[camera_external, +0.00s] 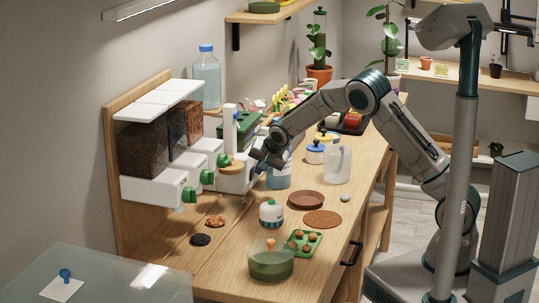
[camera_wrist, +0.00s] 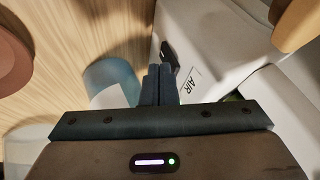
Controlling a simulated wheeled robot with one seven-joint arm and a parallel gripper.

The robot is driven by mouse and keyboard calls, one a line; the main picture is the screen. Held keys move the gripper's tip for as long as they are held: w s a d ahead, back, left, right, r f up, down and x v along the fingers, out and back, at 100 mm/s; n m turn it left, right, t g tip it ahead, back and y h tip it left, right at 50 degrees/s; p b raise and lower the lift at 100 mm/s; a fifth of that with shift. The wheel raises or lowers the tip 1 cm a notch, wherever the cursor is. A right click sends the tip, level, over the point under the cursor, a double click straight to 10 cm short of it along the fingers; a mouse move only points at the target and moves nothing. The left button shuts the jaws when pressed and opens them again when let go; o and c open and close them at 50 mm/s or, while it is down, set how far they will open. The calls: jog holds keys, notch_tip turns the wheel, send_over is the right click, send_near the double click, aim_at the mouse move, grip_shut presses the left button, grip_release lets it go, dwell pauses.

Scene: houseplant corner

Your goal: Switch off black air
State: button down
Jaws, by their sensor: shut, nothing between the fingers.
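In the wrist view a small black switch (camera_wrist: 168,52) sits on the edge of a white housing (camera_wrist: 205,35), just above a label (camera_wrist: 190,82) reading AIR. My gripper (camera_wrist: 159,70) is shut, with nothing between its fingers. Its fingertips are right beside the switch; I cannot tell whether they touch it. In the external view my gripper (camera_external: 260,161) is at the right side of the white housing (camera_external: 232,180) on the wooden bench. The switch cannot be made out there, and its on or off position is unclear.
A blue translucent container (camera_external: 278,178) stands close to the right of my gripper. White dispensers with green knobs (camera_external: 189,195) are to the left. A clear beaker (camera_external: 337,165), a white jar (camera_external: 271,213) and a brown saucer (camera_external: 306,200) stand on the bench (camera_external: 375,165).

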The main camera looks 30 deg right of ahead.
jog(key=shift+a, duration=0.1)
jog(key=shift+w+a+f+b, duration=0.1)
jog(key=shift+w+a+b, duration=0.15)
jog(key=shift+b, duration=0.45)
jog(key=shift+d+r, duration=0.1)
jog(key=shift+r, duration=0.15)
jog(key=shift+p, duration=0.3)
jog(key=shift+r, duration=0.8)
